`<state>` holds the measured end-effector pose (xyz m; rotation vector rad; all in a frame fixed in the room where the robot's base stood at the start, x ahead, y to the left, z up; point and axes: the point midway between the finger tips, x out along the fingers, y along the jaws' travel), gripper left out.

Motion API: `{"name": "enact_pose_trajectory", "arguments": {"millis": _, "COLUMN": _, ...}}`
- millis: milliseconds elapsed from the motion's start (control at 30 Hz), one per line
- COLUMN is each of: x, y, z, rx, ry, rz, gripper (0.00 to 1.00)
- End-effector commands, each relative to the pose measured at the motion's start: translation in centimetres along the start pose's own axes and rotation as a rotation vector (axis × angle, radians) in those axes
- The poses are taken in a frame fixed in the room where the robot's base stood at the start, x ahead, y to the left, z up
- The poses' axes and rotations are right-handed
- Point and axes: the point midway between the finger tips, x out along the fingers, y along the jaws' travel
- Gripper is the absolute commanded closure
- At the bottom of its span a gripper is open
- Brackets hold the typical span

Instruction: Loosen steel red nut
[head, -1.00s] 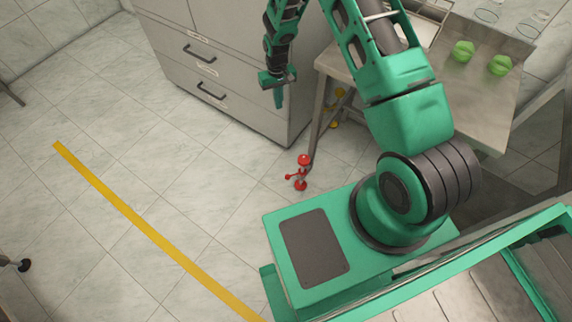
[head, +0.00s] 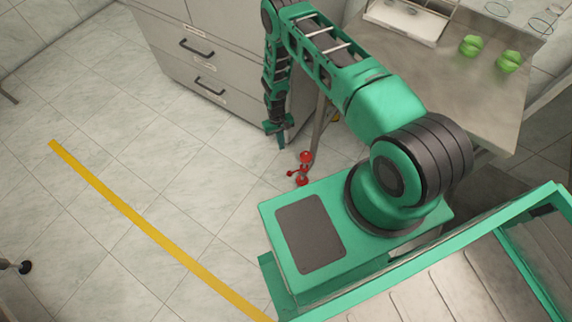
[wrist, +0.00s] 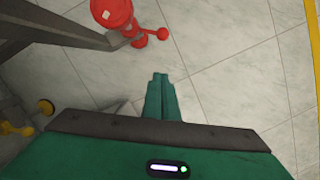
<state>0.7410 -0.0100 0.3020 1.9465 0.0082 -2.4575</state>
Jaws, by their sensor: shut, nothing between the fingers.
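The red nut (head: 303,168) is part of a small red fitting with rounded knobs, low beside a leg of the steel table. In the wrist view, a large red knob (wrist: 112,12) with a pale mark shows at the top edge, partly cut off. A smaller red ball (wrist: 163,33) sticks out to its right. Which red part is the nut, I cannot tell. My gripper (head: 282,142) points down just up and left of the fitting, apart from it. In the wrist view my gripper (wrist: 160,80) has its fingers together and empty, below the red parts.
The steel table (head: 455,85) carries two green caps (head: 471,45) and glass rings. Its leg (wrist: 65,28) runs close to the red fitting. A yellow fitting (wrist: 45,107) sits at the left. Grey drawers (head: 205,75) stand behind my arm.

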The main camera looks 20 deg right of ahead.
Motion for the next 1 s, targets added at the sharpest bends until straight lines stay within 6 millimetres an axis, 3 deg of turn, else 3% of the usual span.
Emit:
{"name": "enact_pose_trajectory", "arguments": {"millis": 333, "x": 0.9, "y": 0.7, "z": 0.1, "rx": 0.009, "ry": -0.001, "rz": -0.002, "gripper": 1.0}}
{"name": "enact_pose_trajectory", "arguments": {"millis": 800, "x": 8.2, "y": 0.7, "z": 0.1, "rx": 0.01, "ry": -0.001, "rz": -0.002, "gripper": 1.0}}
{"name": "enact_pose_trajectory", "arguments": {"millis": 1000, "x": 10.3, "y": 0.7, "z": 0.7, "rx": 0.01, "ry": -0.002, "rz": -0.002, "gripper": 1.0}}
